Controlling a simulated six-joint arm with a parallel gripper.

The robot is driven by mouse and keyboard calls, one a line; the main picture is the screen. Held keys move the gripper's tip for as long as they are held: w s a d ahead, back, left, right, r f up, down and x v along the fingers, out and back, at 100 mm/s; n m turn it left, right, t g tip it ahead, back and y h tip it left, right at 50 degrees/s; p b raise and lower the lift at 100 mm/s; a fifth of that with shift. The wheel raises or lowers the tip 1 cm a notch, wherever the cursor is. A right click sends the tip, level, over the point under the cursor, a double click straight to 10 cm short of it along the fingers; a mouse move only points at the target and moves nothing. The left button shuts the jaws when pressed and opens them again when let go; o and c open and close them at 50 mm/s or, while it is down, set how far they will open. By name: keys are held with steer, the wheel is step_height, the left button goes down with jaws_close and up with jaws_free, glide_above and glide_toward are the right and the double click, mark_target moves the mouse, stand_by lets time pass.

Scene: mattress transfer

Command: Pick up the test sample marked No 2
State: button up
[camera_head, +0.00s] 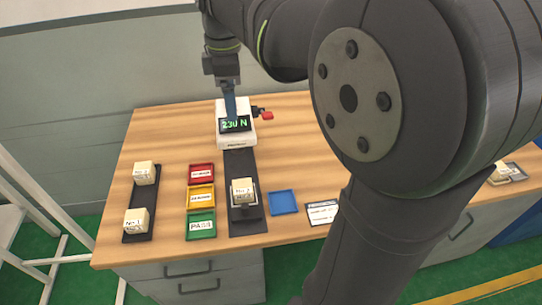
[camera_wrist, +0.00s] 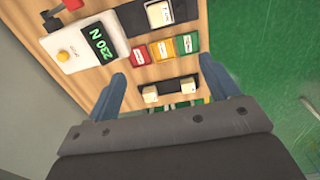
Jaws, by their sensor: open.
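Three pale cream sample blocks show in the head view. One (camera_head: 145,173) is at the back of the black tray (camera_head: 139,202) on the left, and one (camera_head: 137,221), which seems marked No 1, is at its front. The third (camera_head: 242,192), whose label looks like No 2, sits on the tester's black base (camera_head: 243,165); the small print is hard to read. My gripper (camera_head: 230,112) is above the tester with its blue fingers pointing down. In the wrist view my gripper (camera_wrist: 162,82) is open and empty, with the tray's blocks (camera_wrist: 150,94) (camera_wrist: 188,88) beyond the fingers.
The white tester (camera_head: 221,136) reads 230 N, with a red part at its right. Red (camera_head: 201,173), yellow (camera_head: 200,197) and green (camera_head: 200,224) trays stand between tray and tester. A blue tray (camera_head: 283,202) and a label card (camera_head: 323,212) lie right. My arm hides the table's right side.

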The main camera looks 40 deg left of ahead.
step_height(320, 180, down, 6)
steer(key=f+m, duration=0.1)
steer(key=m, duration=1.7)
glide_above(242, 186)
step_height(242, 186, down, 20)
steer(key=shift+a+r, duration=0.1)
steer(key=shift+r, duration=0.1)
steer(key=shift+f, duration=2.65)
steer(key=shift+c, duration=0.2)
steer(key=c, duration=1.1)
steer(key=shift+r, duration=0.15)
